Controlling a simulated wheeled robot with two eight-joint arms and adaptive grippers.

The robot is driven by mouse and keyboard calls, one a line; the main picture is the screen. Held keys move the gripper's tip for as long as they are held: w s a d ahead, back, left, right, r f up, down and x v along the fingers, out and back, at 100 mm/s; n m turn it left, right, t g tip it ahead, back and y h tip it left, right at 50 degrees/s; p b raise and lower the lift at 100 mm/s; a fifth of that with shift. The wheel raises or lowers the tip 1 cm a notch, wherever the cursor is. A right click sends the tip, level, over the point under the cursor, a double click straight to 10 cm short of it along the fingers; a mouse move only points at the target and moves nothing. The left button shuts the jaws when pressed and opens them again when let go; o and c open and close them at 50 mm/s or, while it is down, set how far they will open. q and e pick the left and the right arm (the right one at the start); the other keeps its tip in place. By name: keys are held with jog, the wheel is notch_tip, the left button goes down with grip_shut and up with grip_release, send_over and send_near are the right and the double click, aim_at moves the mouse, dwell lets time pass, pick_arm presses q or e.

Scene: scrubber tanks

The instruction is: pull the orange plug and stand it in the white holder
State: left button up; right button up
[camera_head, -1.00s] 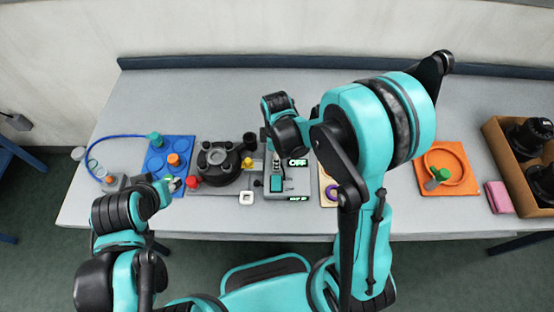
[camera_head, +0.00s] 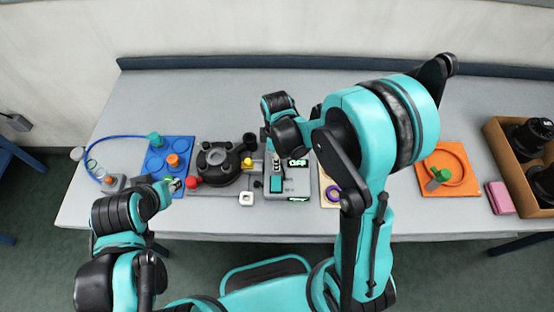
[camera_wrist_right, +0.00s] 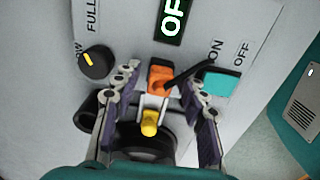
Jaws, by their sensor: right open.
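The orange plug (camera_wrist_right: 160,76) sits in the panel of the grey machine (camera_head: 297,186), with a black cable running from it towards the teal switch. My right gripper (camera_wrist_right: 163,92) is open, with one finger on each side of the plug and apparently no contact. In the head view my right arm mostly hides the plug. The white holder (camera_head: 246,198) is a small square block with a hole, at the table front left of the machine. My left gripper (camera_head: 177,185) is beside the blue tray's front right corner; its jaws are too small to judge.
A yellow knob (camera_wrist_right: 149,123) and a black round part lie below the plug in the wrist view. A red knob (camera_head: 193,182) and black pump (camera_head: 218,162) stand near my left gripper. The blue tray (camera_head: 154,172) is further left. The back of the table is clear.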

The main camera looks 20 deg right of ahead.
grip_shut()
jog(key=o, duration=0.6)
grip_release()
notch_tip(320, 180, up, 12)
